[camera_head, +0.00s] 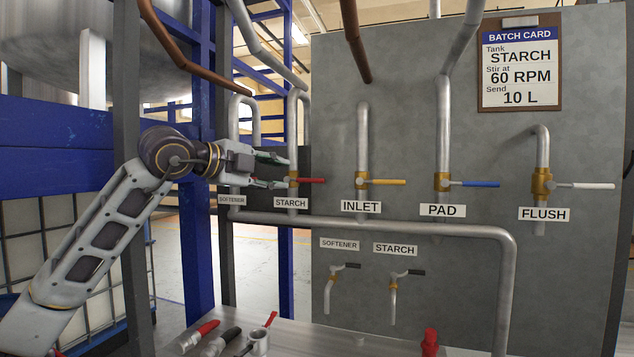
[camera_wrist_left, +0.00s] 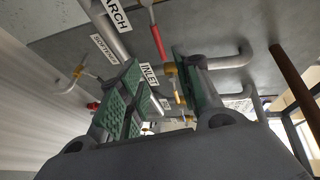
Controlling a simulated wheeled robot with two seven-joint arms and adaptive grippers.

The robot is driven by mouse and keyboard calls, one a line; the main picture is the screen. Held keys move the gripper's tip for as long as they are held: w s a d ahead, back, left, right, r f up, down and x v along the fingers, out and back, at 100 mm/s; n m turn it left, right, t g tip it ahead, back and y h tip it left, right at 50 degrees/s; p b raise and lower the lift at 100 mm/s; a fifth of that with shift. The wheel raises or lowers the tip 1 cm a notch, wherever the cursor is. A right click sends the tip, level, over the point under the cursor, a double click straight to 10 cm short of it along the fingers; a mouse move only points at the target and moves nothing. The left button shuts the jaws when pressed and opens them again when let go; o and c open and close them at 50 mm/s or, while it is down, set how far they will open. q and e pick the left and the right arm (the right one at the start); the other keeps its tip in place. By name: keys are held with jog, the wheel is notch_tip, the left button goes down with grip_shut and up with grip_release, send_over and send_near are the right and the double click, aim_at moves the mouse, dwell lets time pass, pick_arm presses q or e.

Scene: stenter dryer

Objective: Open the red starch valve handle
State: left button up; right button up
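The red starch valve handle (camera_head: 312,180) points right, level, from its brass valve on a vertical grey pipe above the upper STARCH label (camera_head: 291,203). My left gripper (camera_head: 287,171) comes in from the left at the valve's height. Its two green-padded fingers are apart, with tips close to the pipe and valve; I cannot tell whether they touch. In the left wrist view the red handle (camera_wrist_left: 157,42) shows beyond the open fingertips (camera_wrist_left: 157,68), with nothing gripped between them. My right gripper is not in view.
The INLET yellow handle (camera_head: 387,182), PAD blue handle (camera_head: 480,184) and FLUSH white handle (camera_head: 585,186) line the grey panel to the right. A thick pipe (camera_head: 400,224) runs below. Smaller dark-handled taps (camera_head: 405,273) sit lower. A blue post (camera_head: 198,230) stands beside my left arm.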

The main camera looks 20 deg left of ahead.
aim_at(311, 180)
pick_arm(q)
jog(key=shift+s, duration=0.1)
jog(key=p+x, duration=0.1)
jog(key=x, duration=1.1)
jog(key=shift+r, duration=0.1)
jog(key=shift+w+d, duration=0.3)
jog(key=shift+w, duration=0.4)
jog(key=shift+w+d+p, duration=0.1)
jog(key=shift+w+p, duration=0.05)
jog(key=shift+p, duration=0.15)
jog(key=shift+f, duration=0.25)
grip_shut()
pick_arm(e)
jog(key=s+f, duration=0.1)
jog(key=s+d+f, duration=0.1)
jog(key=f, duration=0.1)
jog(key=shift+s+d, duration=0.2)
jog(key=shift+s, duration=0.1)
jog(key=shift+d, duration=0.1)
